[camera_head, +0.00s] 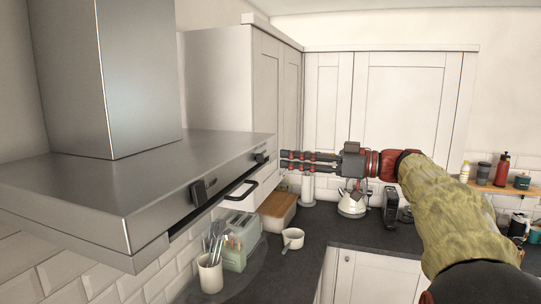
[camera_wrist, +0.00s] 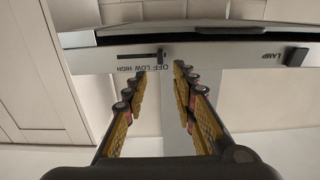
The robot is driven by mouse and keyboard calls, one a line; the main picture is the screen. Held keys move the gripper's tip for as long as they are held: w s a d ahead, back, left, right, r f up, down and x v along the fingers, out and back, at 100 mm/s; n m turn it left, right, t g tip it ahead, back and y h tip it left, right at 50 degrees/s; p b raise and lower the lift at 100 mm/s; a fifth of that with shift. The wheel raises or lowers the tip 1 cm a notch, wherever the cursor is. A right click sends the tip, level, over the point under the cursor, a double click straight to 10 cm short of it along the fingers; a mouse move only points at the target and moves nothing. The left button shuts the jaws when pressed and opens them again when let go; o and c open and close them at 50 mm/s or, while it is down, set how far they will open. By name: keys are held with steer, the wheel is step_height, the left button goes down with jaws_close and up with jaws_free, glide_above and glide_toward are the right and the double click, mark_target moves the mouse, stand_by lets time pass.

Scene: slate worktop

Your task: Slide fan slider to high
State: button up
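The range hood (camera_head: 150,185) has two dark controls on its front edge. The far one is the fan slider (camera_head: 261,157); the near one is the lamp control (camera_head: 199,193). In the wrist view, upside down, the fan slider knob (camera_wrist: 161,54) sits at the OFF end of its track, with LOW and HIGH toward picture left. My gripper (camera_head: 281,159) faces the fan slider. In the wrist view the gripper (camera_wrist: 161,68) is open, its fingers apart and the knob lined up between their tips. The fingertips look just short of the knob; contact is not clear.
The lamp control also shows in the wrist view (camera_wrist: 297,56). A black bar handle (camera_head: 241,190) is below the hood. White wall cupboards (camera_head: 405,85) stand behind. A utensil pot (camera_head: 210,275), a white pan (camera_head: 292,239) and a kettle (camera_head: 352,205) are on the worktop below.

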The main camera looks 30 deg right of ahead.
mark_target(260, 158)
steer(key=x, duration=0.6)
steer(key=shift+a+p, duration=0.2)
steer(key=shift+p, duration=0.2)
steer(key=shift+w, duration=0.15)
steer(key=shift+c, duration=1)
jaws_close()
